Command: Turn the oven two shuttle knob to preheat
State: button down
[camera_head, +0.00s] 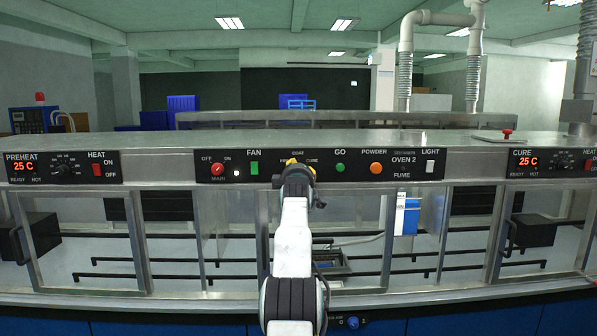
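The oven two control panel (405,176) runs across the front of a long metal machine, with "OVEN 2" printed toward its right. The words "COAT", part of "PRE" and "CURE" show on it around my gripper (297,167). The shuttle knob is not visible; my gripper and wrist cover the panel between those words. My gripper, with yellow parts at its end, is at or just in front of the panel there. I cannot tell whether it touches the knob or whether its fingers are open or shut.
On the same panel are a red main knob (218,169), a green fan switch (254,168), a green GO button (340,168), an orange powder button (376,168) and a white light switch (430,167). Glass-fronted doors lie below. A preheat panel (63,168) is left, a cure panel (548,162) right.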

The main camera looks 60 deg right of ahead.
jog(key=c, duration=0.9)
grip_release()
jog(key=shift+d+f, duration=0.1)
jog(key=shift+f, duration=0.1)
jog(key=shift+r+v, duration=0.15)
jog(key=shift+v, duration=1.85)
jog(key=shift+r+v, duration=0.15)
jog(key=shift+v, duration=1.85)
